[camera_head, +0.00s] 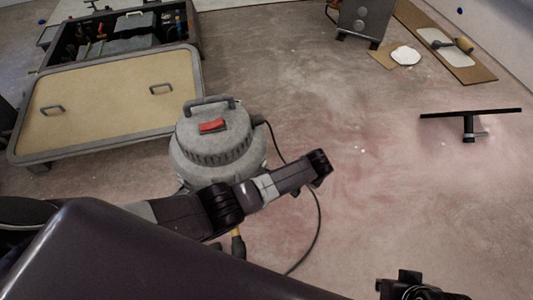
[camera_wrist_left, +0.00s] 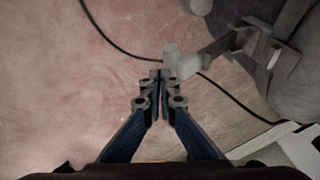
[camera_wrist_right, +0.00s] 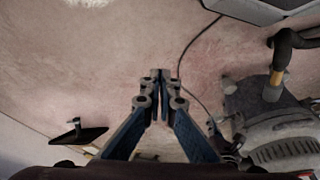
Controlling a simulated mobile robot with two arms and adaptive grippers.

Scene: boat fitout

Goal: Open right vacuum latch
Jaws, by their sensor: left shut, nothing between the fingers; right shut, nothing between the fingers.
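The grey vacuum (camera_head: 212,146), with a top handle and a red switch, stands on the floor left of centre in the head view; my left arm hides its lower part. In the left wrist view the vacuum's dark body (camera_wrist_left: 290,75) fills the upper right. A grey latch-like lever (camera_wrist_left: 222,47) sticks out from it towards the left. My left gripper (camera_wrist_left: 160,76) is shut and empty, its tips just below the lever's end; I cannot tell whether they touch. My right gripper (camera_wrist_right: 161,76) is shut and empty, with the vacuum (camera_wrist_right: 275,125) to its right.
A black cable (camera_head: 318,215) curves over the floor beside the vacuum. A tan-topped panel (camera_head: 105,95) and an open tool crate (camera_head: 195,30) lie at the left. A T-shaped tool (camera_head: 470,114) lies at the right. The floor between is mostly clear.

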